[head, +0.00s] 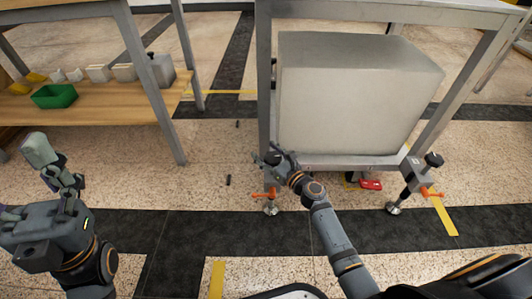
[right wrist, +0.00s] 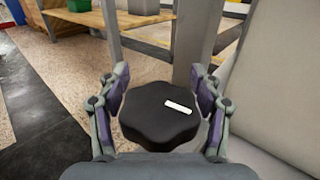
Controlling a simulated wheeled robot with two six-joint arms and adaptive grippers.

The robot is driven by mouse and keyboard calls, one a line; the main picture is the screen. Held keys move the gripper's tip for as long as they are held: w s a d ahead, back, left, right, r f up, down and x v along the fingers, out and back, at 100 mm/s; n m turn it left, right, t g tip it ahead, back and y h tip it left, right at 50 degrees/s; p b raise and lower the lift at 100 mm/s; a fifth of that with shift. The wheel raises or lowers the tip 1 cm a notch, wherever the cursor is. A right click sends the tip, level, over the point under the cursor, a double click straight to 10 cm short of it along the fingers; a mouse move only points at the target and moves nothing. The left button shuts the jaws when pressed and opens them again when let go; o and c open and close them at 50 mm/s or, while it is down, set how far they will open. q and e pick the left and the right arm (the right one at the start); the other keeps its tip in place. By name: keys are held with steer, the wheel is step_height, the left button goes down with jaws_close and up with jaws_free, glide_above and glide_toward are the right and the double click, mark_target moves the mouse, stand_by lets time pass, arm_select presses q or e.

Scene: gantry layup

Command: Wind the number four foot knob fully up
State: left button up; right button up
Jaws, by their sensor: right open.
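A black lobed knob (right wrist: 158,112) with a white mark on top sits between the two fingers of my right gripper (right wrist: 162,100) in the right wrist view. The fingers stand apart on either side of it, and no clear contact shows. In the head view my right gripper (head: 274,157) is at the front left leg of the grey bench, largely covering this knob. Below it are an orange lever (head: 262,195) and a metal foot (head: 271,208) on the floor. No number is readable. My left gripper (head: 50,165) is raised at the far left, away from the bench; its finger gap is unclear.
A large grey box (head: 350,95) fills the bench frame beside the leg. Another black knob (head: 433,160) and orange lever (head: 430,193) are at the front right leg. Red items (head: 370,184) lie under the bench. A wooden shelf (head: 100,108) with bins stands left.

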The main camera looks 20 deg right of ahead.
steer(key=c, duration=1.1)
steer(key=shift+c, duration=0.6)
